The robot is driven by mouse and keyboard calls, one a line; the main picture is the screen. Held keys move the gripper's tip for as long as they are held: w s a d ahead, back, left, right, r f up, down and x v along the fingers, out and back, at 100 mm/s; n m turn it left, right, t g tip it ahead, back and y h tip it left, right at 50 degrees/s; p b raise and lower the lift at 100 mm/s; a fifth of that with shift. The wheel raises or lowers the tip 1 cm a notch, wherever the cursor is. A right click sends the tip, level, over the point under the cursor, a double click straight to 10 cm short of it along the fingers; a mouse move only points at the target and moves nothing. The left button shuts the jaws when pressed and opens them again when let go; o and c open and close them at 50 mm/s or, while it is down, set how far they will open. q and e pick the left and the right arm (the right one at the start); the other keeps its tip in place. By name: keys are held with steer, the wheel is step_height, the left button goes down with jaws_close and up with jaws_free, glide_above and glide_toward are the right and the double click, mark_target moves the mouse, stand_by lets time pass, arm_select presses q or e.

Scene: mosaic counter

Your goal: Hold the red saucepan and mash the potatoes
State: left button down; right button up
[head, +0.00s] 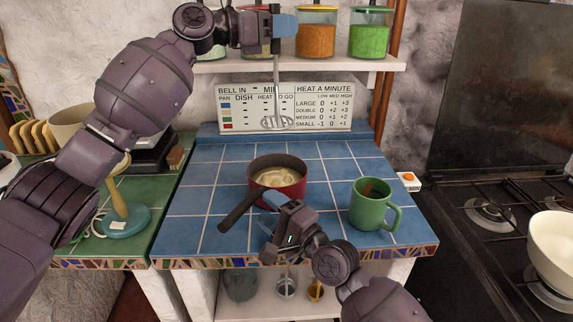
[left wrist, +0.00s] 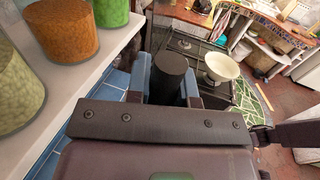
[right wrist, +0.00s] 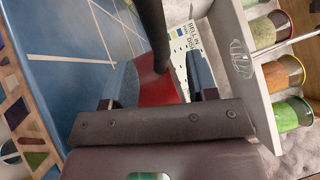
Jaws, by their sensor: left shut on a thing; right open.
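The red saucepan (head: 288,190) stands on the blue tiled counter with pale potatoes (head: 276,177) inside. Its black handle (head: 240,208) points toward the front left. My left gripper (head: 281,26) is shut on the dark handle (left wrist: 171,75) of the potato masher (head: 276,75). The masher hangs upright with its wire head above and behind the saucepan, clear of it. My right gripper (head: 268,215) is open at the front of the saucepan, near its handle. In the right wrist view, the saucepan handle (right wrist: 152,30) and red wall (right wrist: 155,86) show between and beyond the fingers.
A green mug (head: 369,207) stands right of the saucepan. Behind are a white recipe board (head: 240,100) and a shelf (head: 345,66) with jars. A black stove (head: 470,185) with a cream bowl (head: 553,245) is at the right. The blue counter left of the saucepan is clear.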

mark_target(256, 195)
steer(key=shift+x, duration=2.15)
steer(key=shift+c, duration=0.5)
jaws_close()
arm_select(q)
steer(key=shift+r, duration=0.1)
